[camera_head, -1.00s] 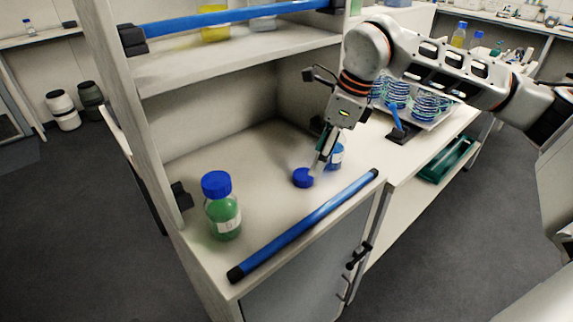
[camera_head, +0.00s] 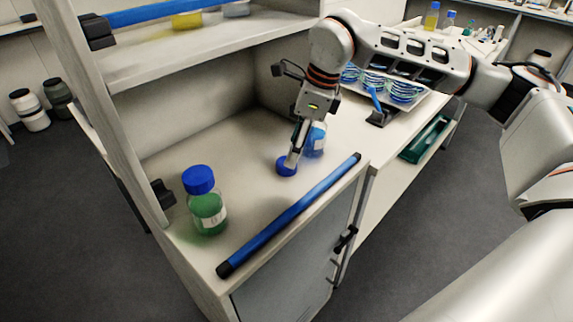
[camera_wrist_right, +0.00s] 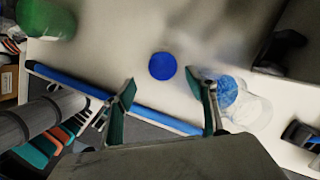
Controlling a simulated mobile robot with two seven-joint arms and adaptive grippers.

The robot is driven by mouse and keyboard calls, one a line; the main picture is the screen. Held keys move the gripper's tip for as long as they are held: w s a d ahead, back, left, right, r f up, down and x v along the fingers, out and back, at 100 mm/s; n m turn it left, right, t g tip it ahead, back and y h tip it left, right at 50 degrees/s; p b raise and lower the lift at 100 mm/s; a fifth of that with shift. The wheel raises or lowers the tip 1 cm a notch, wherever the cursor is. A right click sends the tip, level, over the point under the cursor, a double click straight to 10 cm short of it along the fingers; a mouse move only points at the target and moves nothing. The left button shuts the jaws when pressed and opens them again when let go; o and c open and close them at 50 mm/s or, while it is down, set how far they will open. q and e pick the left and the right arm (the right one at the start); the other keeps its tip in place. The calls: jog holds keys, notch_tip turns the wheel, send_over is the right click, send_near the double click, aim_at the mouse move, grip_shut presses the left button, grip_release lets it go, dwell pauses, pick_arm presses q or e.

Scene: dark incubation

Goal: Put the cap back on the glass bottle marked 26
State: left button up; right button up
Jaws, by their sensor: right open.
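A loose blue cap (camera_head: 286,166) lies on the pale bench surface; it also shows as a round blue disc in the right wrist view (camera_wrist_right: 162,66). A glass bottle with blue liquid (camera_head: 317,138) stands just behind and right of it, partly hidden by my gripper; in the right wrist view the bottle (camera_wrist_right: 248,108) is beside one finger. No number is readable on it. My right gripper (camera_wrist_right: 166,92) is open and empty, its fingers pointing down; in the head view its fingertips (camera_head: 293,158) appear at or just above the cap. My left gripper is not in view.
A green-filled bottle with a blue cap (camera_head: 206,205) stands at the left of the bench. A blue bar (camera_head: 290,215) runs along the front edge. A shelf (camera_head: 200,70) overhangs the back. A rack of blue-rimmed dishes (camera_head: 425,100) stands on the right.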

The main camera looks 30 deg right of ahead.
jog(key=shift+w+p+x, duration=0.15)
jog(key=shift+p+x, duration=0.05)
jog(key=shift+x, duration=1.1)
jog(key=shift+w+p+x, duration=0.15)
jog(key=shift+w+x, duration=0.05)
jog(key=shift+x, duration=1.1)
jog(key=c, duration=0.9)
